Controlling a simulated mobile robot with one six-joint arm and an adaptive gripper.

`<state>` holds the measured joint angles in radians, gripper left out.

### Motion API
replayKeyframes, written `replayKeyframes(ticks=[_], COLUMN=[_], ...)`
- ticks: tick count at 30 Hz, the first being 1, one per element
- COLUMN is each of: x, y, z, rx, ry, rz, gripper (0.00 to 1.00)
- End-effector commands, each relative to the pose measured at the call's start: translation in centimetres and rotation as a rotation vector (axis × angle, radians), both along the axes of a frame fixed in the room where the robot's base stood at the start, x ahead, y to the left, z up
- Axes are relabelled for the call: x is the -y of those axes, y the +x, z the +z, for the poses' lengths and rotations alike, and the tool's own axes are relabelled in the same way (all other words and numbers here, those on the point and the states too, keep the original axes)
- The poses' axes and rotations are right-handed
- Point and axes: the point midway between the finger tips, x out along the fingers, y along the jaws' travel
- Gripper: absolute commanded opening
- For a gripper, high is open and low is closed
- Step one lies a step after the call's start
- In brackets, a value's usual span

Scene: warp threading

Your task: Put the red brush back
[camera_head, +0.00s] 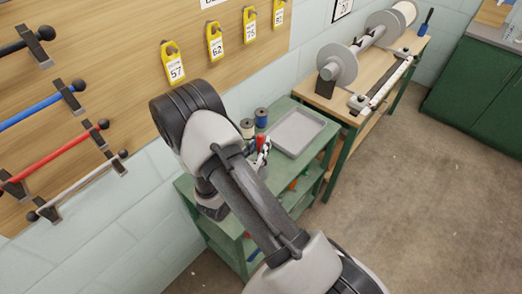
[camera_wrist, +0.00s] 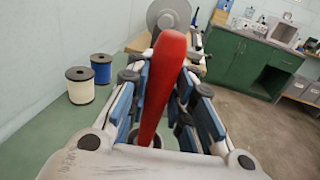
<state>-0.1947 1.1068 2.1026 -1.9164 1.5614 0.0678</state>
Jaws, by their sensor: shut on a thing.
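The red brush (camera_wrist: 161,88) shows in the wrist view as a long red handle, wide at its far end and narrowing toward the palm. My gripper (camera_wrist: 165,92) has its blue-padded fingers on both sides of the handle and is shut on it. In the head view, my gripper (camera_head: 262,158) is partly behind my arm, above the green cart (camera_head: 309,165); a small bit of red (camera_head: 262,143) shows beside it. A dark round rim shows around the handle's lower end in the wrist view; I cannot tell what it is. The bristles are hidden.
A cream spool (camera_head: 247,128) and a blue spool (camera_head: 261,117) stand on the cart near my gripper. An empty grey tray (camera_head: 319,128) lies to their right. A wooden bench with a roller machine (camera_head: 340,65) stands behind. Coloured rods (camera_head: 55,150) hang on the wall board.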

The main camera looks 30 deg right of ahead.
Motion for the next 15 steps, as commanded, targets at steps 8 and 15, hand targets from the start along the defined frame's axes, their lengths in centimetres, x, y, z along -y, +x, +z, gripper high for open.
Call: replayKeyframes(ticks=[8, 15], x=[0.0, 0.0], y=[0.0, 0.0], z=[-2.0, -2.4], rx=[0.001, -0.001], ry=[-0.001, -0.001], rz=[0.0, 0.0], gripper=[0.0, 0.0])
